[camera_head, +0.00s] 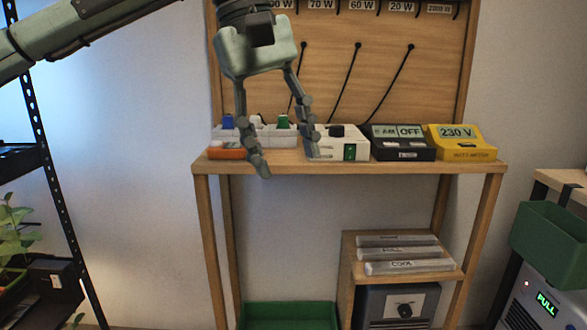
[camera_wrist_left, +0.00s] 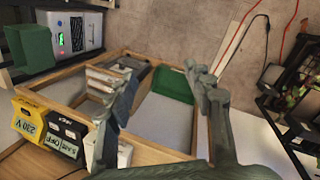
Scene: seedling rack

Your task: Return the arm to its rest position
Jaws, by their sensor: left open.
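My left gripper (camera_head: 288,163) hangs from the left arm (camera_head: 80,28) in front of the wooden shelf, with its fingers spread apart and nothing between them. In the left wrist view its two fingers (camera_wrist_left: 165,105) also stand apart and empty. The fingertips are at about the height of the shelf top (camera_head: 390,166) and in front of it in the head view. I cannot tell whether they touch anything there. My right gripper is in neither view.
A white box (camera_head: 340,148), a black meter (camera_head: 402,152), a yellow meter (camera_head: 460,155) reading 230 V and an orange item (camera_head: 226,154) stand along the shelf top. A green bin (camera_head: 548,232) is at right, a green tray (camera_head: 290,315) below.

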